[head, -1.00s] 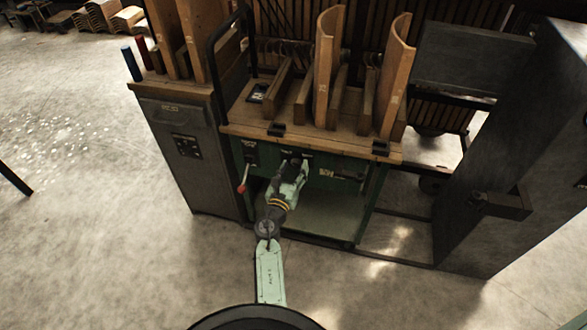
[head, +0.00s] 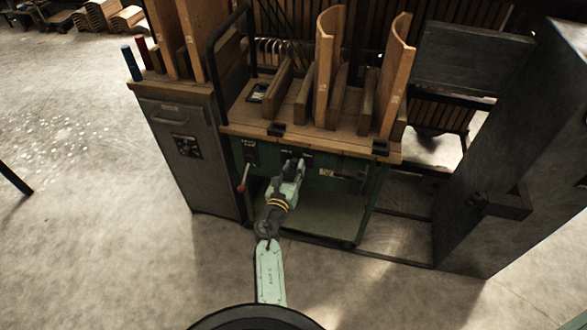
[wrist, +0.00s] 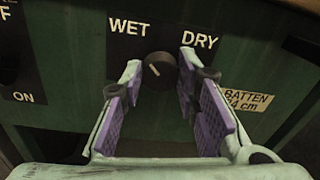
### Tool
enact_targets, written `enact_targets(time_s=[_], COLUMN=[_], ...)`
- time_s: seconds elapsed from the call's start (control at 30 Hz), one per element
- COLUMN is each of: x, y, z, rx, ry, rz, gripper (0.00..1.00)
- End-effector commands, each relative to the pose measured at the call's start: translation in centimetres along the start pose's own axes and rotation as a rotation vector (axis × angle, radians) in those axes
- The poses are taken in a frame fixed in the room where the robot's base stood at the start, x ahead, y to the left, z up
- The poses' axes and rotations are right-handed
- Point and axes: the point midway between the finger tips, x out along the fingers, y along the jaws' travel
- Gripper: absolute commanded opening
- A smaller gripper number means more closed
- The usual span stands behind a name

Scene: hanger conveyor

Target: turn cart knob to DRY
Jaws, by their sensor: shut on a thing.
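The cart (head: 352,201) has a green front panel, where a round dark knob (wrist: 160,70) sits below the white words WET and DRY. The knob's pale pointer line slants up and left, toward the WET side. DRY is printed to the upper right of the knob. My gripper (head: 294,164) is at the front panel, below the wooden top. In the wrist view its purple-padded fingers stand either side of the knob, shut on it. In the head view the gripper hides the knob.
A red-tipped lever (head: 241,187) hangs left of my gripper. A grey cabinet (head: 190,170) adjoins the cart's left. Curved wooden pieces (head: 327,70) stand on top. The floor in front is clear.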

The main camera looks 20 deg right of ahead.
Motion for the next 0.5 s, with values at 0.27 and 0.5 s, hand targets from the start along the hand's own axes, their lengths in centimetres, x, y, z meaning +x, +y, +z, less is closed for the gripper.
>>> enact_targets(time_s=[0.27,0.5], x=[-0.04,-0.04], y=[0.08,0.04], z=[-0.01,-0.06], rx=[0.119,0.323], ry=[0.005,0.016], rz=[0.003,0.005], gripper=[0.01,0.01])
